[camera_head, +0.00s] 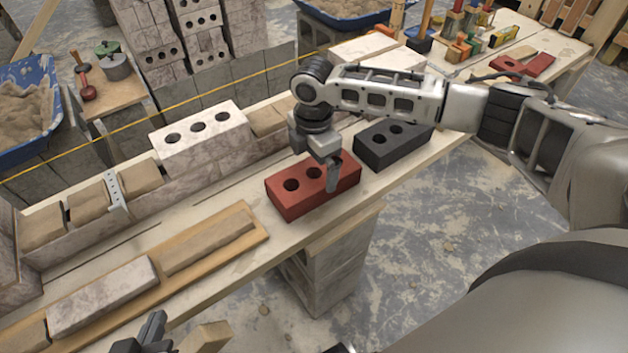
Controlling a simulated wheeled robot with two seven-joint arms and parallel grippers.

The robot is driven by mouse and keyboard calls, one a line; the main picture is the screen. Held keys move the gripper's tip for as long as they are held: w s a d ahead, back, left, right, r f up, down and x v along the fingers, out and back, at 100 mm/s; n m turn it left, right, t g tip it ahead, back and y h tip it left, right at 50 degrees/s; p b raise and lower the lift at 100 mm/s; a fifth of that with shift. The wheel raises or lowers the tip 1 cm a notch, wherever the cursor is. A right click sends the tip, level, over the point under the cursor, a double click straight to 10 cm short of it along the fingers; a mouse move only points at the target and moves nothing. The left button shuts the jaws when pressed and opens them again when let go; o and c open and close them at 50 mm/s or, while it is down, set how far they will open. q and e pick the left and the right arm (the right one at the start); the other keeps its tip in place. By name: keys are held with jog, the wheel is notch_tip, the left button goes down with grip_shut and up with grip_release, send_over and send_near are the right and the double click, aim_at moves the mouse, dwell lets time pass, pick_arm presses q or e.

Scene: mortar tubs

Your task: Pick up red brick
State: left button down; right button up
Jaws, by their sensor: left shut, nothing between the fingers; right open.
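The red brick (291,201) with holes in its top lies on the wooden plank in the middle of the view. My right gripper (326,165) comes in from the right and points down over the brick. It is open, and one finger hangs in front of the brick's right part, hiding some of it. I cannot tell whether the fingers touch the brick. My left gripper (148,338) shows at the bottom left edge, shut and empty, well away from the brick.
A dark grey brick (388,151) lies just right of the red brick. A pale holed brick (200,146) sits on the low wall behind. A board with mortar and a pale block (103,294) lies to the left. Tools and red pieces (538,65) stand at the back right.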

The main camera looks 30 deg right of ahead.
aim_at(313, 172)
notch_tip(313, 172, down, 4)
jog(key=shift+d, duration=0.1)
jog(key=c, duration=1.8)
jog(key=shift+w+r, duration=0.2)
jog(key=shift+c, duration=0.6)
jog(key=shift+r, duration=0.15)
